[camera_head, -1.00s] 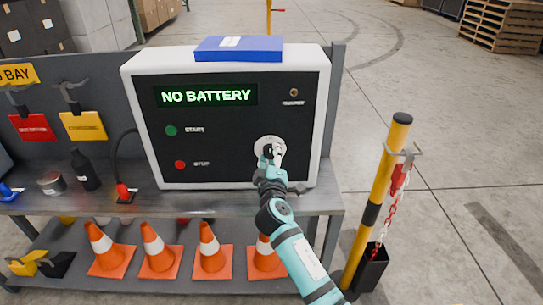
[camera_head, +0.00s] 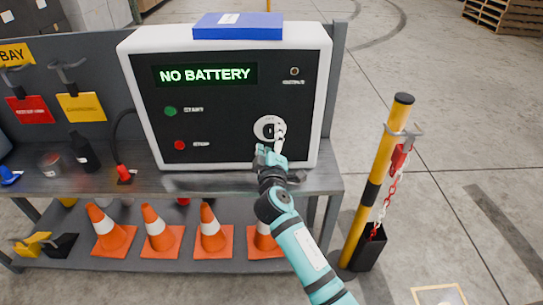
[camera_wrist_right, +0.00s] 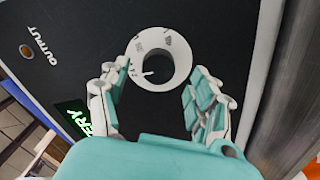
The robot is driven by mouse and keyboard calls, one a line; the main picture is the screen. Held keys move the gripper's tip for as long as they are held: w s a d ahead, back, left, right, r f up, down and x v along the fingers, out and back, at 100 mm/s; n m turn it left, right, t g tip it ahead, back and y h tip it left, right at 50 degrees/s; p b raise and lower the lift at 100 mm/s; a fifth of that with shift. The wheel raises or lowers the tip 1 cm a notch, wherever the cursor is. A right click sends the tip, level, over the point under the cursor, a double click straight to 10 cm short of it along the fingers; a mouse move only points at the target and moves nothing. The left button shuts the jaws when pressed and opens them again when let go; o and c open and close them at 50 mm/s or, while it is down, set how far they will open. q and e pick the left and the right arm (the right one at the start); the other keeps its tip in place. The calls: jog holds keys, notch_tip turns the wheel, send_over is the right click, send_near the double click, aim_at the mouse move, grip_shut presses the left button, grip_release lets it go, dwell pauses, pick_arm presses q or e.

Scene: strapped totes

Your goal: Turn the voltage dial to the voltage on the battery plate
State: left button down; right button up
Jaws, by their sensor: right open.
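The voltage dial (camera_head: 269,130) is a round white disc with a dark knob area on the black front of the charger (camera_head: 218,108). In the right wrist view the dial (camera_wrist_right: 159,59) shows small markings I cannot read. My right gripper (camera_head: 270,150) is just in front of and below the dial; in the wrist view its fingers (camera_wrist_right: 158,92) are spread apart on either side of it, with nothing held. The charger's screen (camera_head: 205,75) reads "NO BATTERY". No battery plate can be made out. My left gripper is out of view.
The charger stands on a grey bench (camera_head: 230,182) with a blue flat box (camera_head: 238,26) on top. A green start button (camera_head: 170,111) and a red button (camera_head: 179,145) are on its left. Cones stand below. A yellow post (camera_head: 380,175) with a chain is at right.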

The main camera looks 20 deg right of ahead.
jog(key=v, duration=0.9)
jog(key=shift+s, duration=0.35)
jog(key=shift+a+r, duration=0.1)
